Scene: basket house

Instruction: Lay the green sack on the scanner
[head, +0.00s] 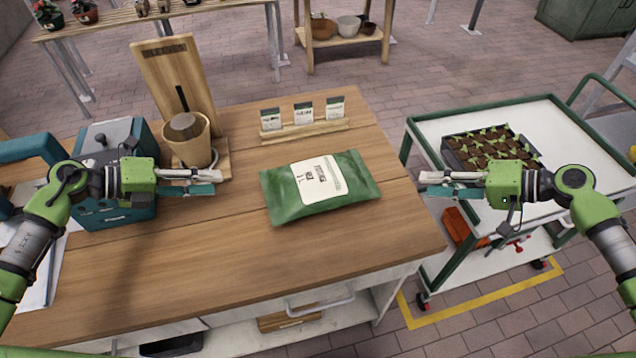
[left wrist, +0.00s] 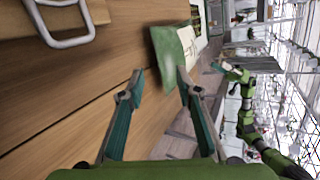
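The green sack (head: 320,187), with a white label, lies flat on the wooden table between my two grippers. It also shows in the left wrist view (left wrist: 166,58), just beyond the fingertips. My left gripper (head: 214,183) is open and empty, to the left of the sack and not touching it. My right gripper (head: 424,184) is held to the right of the sack, its fingers apart and empty. A teal machine (head: 125,205) stands at the left of the table, partly behind my left arm. I cannot tell for certain which thing is the scanner.
A pot (head: 188,148) on a wooden stand is close behind my left gripper. A rack (head: 305,131) with several seed packets stands behind the sack. A cart (head: 500,195) with a seedling tray (head: 490,148) is at the right. The table (head: 240,255) is clear in front.

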